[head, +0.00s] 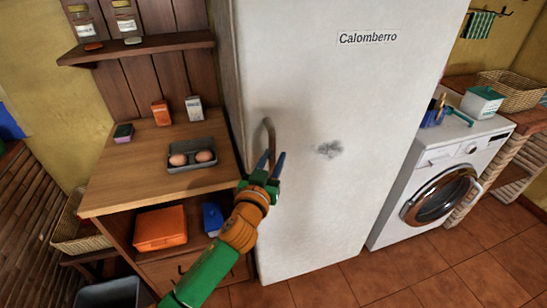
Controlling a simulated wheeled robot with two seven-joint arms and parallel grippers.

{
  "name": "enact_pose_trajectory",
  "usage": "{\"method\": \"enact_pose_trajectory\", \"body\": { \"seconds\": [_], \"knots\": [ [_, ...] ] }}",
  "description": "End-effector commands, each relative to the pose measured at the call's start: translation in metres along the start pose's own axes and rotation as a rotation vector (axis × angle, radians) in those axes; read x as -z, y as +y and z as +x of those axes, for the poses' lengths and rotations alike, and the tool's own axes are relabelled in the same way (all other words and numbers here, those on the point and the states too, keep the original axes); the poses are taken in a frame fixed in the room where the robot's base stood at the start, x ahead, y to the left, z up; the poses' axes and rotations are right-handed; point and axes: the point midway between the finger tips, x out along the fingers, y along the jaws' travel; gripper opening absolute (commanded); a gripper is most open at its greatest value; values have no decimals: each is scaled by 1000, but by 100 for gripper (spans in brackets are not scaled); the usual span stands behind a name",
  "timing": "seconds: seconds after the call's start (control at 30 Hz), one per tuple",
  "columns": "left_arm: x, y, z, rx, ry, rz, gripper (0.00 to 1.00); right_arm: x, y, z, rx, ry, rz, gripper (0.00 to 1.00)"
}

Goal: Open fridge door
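The fridge (340,150) is a tall white unit with a "Calomberro" label; its door looks shut. A curved metal handle (269,131) is at the left side of the door. My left gripper (271,160) is at the handle's lower end, its blue-tipped fingers spread apart. The handle's lower end appears between the fingers in this view; whether they touch it cannot be told. My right gripper is not in view.
A wooden counter (120,195) left of the fridge holds a grey egg tray (180,166) and small boxes. An orange box (160,228) sits on the shelf below. A washing machine (440,180) stands on the right. The tiled floor (400,280) before the fridge is clear.

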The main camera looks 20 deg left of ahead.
Motion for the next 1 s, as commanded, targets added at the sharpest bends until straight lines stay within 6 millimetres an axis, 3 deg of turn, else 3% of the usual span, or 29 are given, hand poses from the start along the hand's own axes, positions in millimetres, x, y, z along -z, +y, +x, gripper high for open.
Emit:
{"method": "enact_pose_trajectory", "body": {
  "seconds": [0.2,0.33,1.0],
  "knots": [
    [0,0,0,0,0,0,35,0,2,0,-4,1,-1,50],
    [0,0,0,0,0,0,0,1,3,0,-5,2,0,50],
    [0,0,0,0,-1,0,0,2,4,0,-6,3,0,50]
  ]
}}
